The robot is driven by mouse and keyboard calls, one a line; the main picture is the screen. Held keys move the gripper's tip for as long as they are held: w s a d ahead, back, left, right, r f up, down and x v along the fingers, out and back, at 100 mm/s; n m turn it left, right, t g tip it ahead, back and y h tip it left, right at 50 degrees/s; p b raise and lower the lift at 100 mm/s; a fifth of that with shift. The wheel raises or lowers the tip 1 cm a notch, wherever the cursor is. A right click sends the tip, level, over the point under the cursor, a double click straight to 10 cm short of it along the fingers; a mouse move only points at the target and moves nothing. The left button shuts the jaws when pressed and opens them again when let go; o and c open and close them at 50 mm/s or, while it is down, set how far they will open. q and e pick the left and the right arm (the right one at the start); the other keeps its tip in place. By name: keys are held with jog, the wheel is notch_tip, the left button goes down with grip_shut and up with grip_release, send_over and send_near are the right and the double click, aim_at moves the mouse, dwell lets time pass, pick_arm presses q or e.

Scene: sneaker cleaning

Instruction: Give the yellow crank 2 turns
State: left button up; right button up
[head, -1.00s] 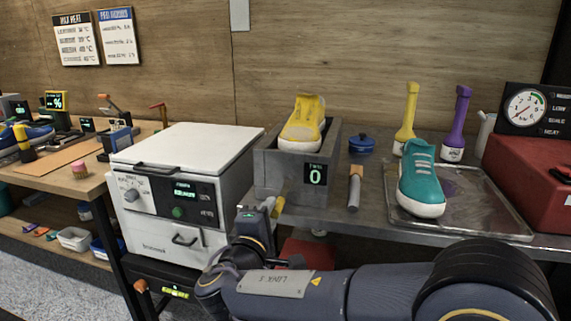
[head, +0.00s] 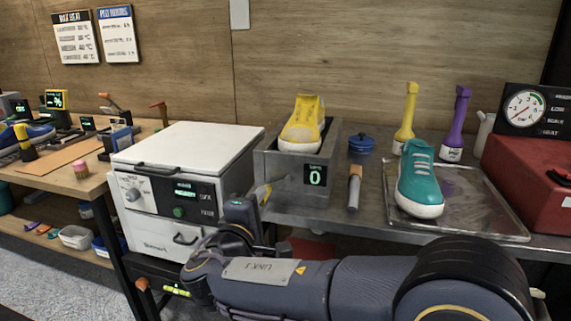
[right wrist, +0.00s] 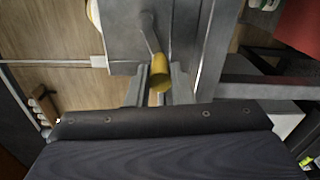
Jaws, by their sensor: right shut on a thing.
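The yellow crank's grip (head: 264,193) shows in the head view at the lower left of the grey box (head: 292,178), partly hidden by my right gripper (head: 250,203). The box's green counter (head: 315,175) reads 0, and a yellow sneaker (head: 303,125) sits in the box. In the right wrist view, the yellow grip (right wrist: 160,72) lies between the two fingers of the right gripper (right wrist: 159,86), which is shut on it. The grey crank arm (right wrist: 150,33) runs up from the grip. My left gripper is not in view.
A white oven-like machine (head: 188,165) stands close left of the box. A wooden-handled tool (head: 354,187), a blue lidded pot (head: 361,143) and a teal sneaker (head: 420,182) on a tray (head: 480,210) are to the right.

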jog(key=shift+r, duration=0.15)
jog(key=shift+a+r+p, duration=0.3)
jog(key=shift+r+p, duration=0.15)
jog(key=shift+r, duration=0.15)
jog(key=shift+r, duration=0.15)
jog(key=shift+r+p, duration=0.35)
jog(key=shift+r, duration=0.35)
jog(key=shift+s+d+r+p, duration=0.1)
jog(key=shift+d+r+p, duration=0.2)
jog(key=shift+r, duration=0.5)
